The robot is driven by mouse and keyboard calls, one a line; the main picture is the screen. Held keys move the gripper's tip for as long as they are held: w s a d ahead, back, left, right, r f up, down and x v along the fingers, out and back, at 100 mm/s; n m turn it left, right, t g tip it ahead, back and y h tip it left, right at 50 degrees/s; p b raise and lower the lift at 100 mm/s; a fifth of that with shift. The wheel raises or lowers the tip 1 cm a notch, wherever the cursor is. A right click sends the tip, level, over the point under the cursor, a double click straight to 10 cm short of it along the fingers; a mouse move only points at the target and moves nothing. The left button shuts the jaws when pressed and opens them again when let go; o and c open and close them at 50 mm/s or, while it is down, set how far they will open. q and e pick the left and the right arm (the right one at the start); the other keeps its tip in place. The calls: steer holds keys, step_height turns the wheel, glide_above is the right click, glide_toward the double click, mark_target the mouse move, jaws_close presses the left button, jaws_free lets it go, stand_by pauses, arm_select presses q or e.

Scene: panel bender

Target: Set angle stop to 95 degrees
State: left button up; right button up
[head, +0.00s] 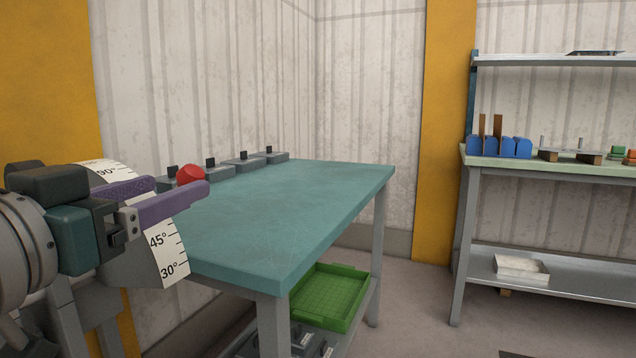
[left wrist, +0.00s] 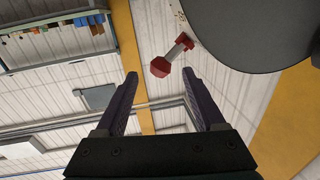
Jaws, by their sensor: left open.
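A white angle scale (head: 165,250) with black marks shows at the left of the head view, on a grey disc. I can read 90° at its top and 45° and 30° lower down; the part between is hidden by my gripper. A red knob (head: 191,174) shows just beyond my fingers. In the left wrist view the red knob (left wrist: 161,67) is on a short stem beside the dark disc (left wrist: 250,30). My left gripper (head: 178,188) has purple fingers, open and empty, with the knob ahead between the fingertips. I cannot see which angle the stop is at.
A teal-topped table (head: 290,210) with several small grey blocks along its back edge stands behind the scale. A green crate (head: 330,297) is on its lower shelf. A workbench (head: 560,160) with blue bins (head: 500,147) is at right. The floor between is clear.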

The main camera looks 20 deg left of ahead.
arm_select(q)
steer(key=w, duration=0.8)
steer(key=shift+w+a+b, duration=0.25)
steer(key=shift+a+b, duration=0.15)
jaws_close()
stand_by(1.0)
